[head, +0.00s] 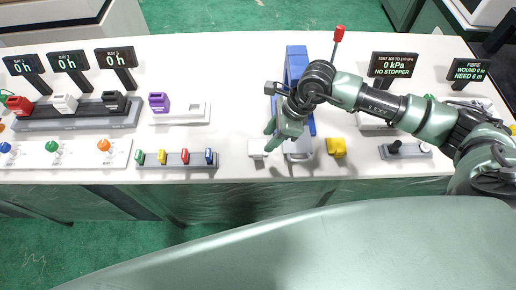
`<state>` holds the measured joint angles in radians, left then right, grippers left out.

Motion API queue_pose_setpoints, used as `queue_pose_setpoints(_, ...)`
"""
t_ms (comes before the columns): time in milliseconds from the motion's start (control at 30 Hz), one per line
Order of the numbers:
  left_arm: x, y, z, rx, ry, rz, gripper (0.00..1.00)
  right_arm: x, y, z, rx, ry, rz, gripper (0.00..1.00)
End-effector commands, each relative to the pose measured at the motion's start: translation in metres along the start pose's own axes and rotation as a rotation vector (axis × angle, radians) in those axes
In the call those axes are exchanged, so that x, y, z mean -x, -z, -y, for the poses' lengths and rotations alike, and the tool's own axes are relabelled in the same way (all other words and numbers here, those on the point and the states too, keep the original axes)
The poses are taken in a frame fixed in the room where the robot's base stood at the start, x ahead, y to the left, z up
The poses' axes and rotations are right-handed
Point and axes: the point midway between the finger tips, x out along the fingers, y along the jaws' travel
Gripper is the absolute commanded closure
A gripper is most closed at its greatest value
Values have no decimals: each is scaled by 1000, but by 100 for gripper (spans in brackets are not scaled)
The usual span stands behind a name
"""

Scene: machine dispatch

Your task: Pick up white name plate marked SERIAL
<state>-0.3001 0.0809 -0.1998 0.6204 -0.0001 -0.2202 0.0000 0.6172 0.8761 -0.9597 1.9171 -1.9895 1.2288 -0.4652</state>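A small white block or plate (256,148) lies near the front edge of the white table, left of the blue press-like stand. No marking on it is readable at this size, so I cannot tell if it is the SERIAL plate. My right gripper (270,136) points down just above and to the right of this white piece. Its fingers are small and partly overlapped by the wrist, so its opening and any contact are unclear. My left gripper is not in view.
The blue stand (296,54) with a red-knobbed lever (339,34) stands behind my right wrist. A yellow block (336,147) sits right of it. A grey rack (176,159) with several coloured pieces lies left, and a purple block (159,102) stands behind that rack.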

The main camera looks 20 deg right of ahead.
Motion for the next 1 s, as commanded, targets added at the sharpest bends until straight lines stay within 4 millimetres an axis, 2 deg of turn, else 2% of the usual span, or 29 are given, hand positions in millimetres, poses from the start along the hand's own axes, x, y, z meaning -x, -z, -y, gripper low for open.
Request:
queue_pose_setpoints(333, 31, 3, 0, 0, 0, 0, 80, -43, -6, -10, -3, -7, 5, 61)
queue_pose_setpoints(433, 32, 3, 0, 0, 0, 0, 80, -57, -6, -8, -1, -4, 7, 61)
queue_pose_setpoints(533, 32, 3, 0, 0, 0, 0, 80, -64, -5, -8, -1, -4, 7, 61)
queue_pose_setpoints(733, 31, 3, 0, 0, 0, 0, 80, -66, -4, -8, -1, -3, 7, 61)
queue_pose_setpoints(767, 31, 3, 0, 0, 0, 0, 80, -66, -4, -8, -1, -3, 7, 64)
queue_pose_setpoints(800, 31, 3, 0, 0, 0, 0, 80, -66, -4, -8, -1, -3, 7, 75)
queue_pose_setpoints(900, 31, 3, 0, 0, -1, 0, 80, -66, -5, -8, -1, -3, 7, 100)
queue_pose_setpoints(1000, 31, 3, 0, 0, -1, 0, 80, -66, -5, -8, -1, -3, 7, 100)
